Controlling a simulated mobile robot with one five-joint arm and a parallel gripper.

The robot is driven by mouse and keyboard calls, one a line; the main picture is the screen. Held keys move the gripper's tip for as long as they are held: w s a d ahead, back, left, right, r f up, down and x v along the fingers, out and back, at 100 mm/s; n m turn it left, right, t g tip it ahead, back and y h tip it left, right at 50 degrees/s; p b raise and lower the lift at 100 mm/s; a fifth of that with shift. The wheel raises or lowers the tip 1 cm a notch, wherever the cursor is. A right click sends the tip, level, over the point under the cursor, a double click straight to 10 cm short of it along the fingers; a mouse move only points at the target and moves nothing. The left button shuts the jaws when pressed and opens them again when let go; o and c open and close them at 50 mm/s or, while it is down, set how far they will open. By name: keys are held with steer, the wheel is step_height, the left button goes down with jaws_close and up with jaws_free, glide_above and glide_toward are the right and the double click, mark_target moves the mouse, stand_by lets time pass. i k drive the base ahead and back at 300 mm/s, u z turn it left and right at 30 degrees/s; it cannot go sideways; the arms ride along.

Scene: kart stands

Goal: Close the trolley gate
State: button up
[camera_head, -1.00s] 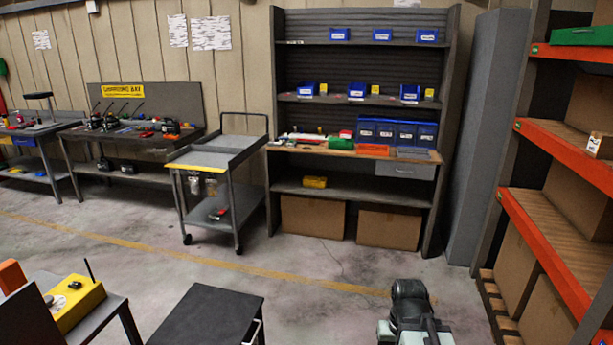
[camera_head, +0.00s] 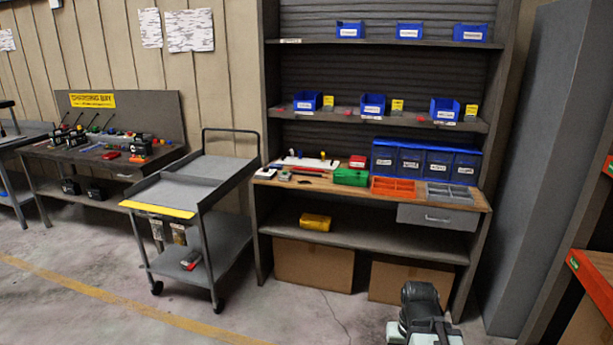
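A grey two-deck trolley (camera_head: 205,205) with a black push handle stands left of the shelf unit. A yellow strip (camera_head: 157,210) runs along the near edge of its top deck; I cannot tell whether this is the gate. The top deck looks empty. A small item (camera_head: 191,259) lies on the lower deck, and small things hang below the yellow strip. Part of my arm (camera_head: 420,315) shows at the bottom right, well apart from the trolley. My gripper's fingers cannot be made out.
A shelf workbench (camera_head: 365,240) with blue bins stands right of the trolley, cardboard boxes (camera_head: 313,265) under it. A charging bench (camera_head: 100,160) stands at the left. Orange shelving (camera_head: 592,272) is at the right edge. The floor (camera_head: 90,265) before the trolley is clear.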

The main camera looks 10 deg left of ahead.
mark_target(183, 213)
steer(key=i, duration=1.45)
steer(key=u, duration=1.8)
steer(key=i, duration=1.65)
steer(key=z, duration=0.05)
